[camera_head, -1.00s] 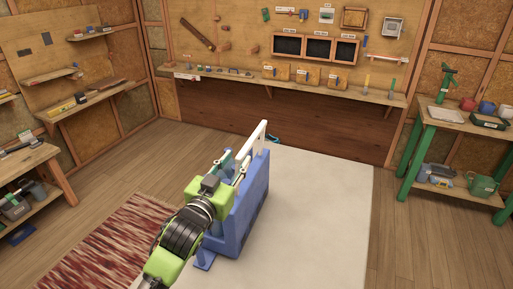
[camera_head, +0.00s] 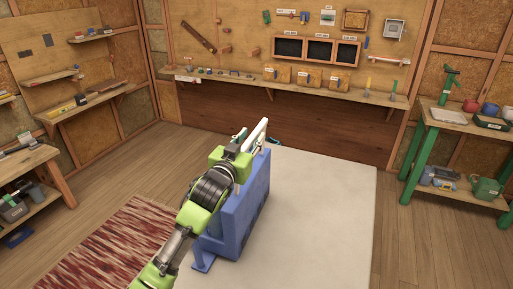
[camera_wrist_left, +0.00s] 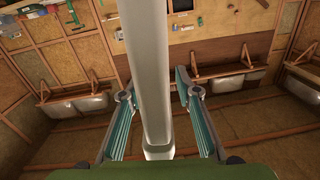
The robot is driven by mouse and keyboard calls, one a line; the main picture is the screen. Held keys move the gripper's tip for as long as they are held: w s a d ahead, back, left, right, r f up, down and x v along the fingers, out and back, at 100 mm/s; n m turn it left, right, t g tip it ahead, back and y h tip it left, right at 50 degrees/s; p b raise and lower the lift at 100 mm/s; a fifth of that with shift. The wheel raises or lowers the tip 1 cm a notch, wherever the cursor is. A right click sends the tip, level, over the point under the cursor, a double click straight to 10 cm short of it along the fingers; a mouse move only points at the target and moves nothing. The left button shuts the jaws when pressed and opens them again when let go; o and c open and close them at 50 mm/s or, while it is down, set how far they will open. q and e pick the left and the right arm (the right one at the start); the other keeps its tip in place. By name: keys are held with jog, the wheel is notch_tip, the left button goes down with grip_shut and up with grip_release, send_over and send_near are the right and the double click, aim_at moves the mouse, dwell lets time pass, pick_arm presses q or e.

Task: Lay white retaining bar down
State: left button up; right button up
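The white retaining bar (camera_head: 256,132) is at the top of the blue stand (camera_head: 252,196) in the head view, its far end sticking out beyond my left gripper (camera_head: 241,140). In the left wrist view the white bar (camera_wrist_left: 150,75) runs lengthwise between the two teal-lined fingers of my left gripper (camera_wrist_left: 154,98). Gaps show on both sides of the bar, so the fingers are open around it and not closed on it. My gripper and forearm hide the bar's near part in the head view. My right gripper is in neither view.
The stand is on a pale floor mat (camera_head: 320,210) with clear room to its right. A red patterned rug (camera_head: 110,245) lies to the left. A wall shelf (camera_head: 300,88) runs behind, and a green-legged table (camera_head: 455,125) stands at the right.

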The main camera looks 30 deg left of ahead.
pick_arm(q)
grip_shut()
jog(key=shift+s+a+n+p, duration=0.15)
jog(key=shift+a+n+p, duration=0.45)
jog(key=shift+a, duration=0.4)
jog(key=shift+s+a+f+n+p, duration=0.15)
jog(key=shift+a+n+p, duration=0.2)
jog(key=shift+a+n, duration=0.6)
jog(key=shift+a, duration=0.15)
